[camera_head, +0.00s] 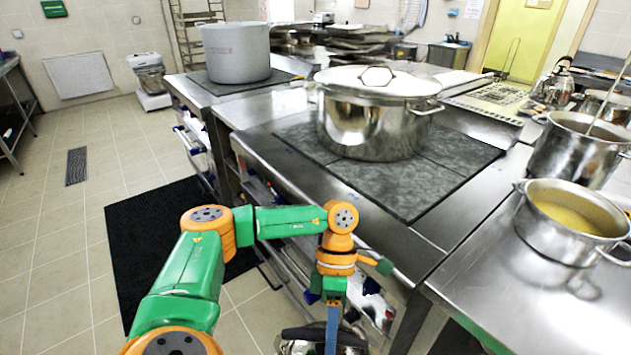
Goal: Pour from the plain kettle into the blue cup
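My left arm comes in from the lower left and bends down at its wrist. My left gripper (333,330) points down at the bottom edge of the view, at the black handle of a shiny metal vessel (292,347) that looks like a kettle. Most of that vessel is cut off by the frame, and I cannot tell whether the fingers are closed on its handle. Another shiny kettle (555,85) stands far back on the right. I cannot tell which kettle is the plain one. I see no blue cup. My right gripper is out of view.
A large lidded steel pot (372,130) stands on the dark cooktop (440,175). A grey stockpot (236,55) stands behind. An open pot with yellowish liquid (565,230) and another steel pot (577,150) stand right. The counter's front right (500,295) is clear.

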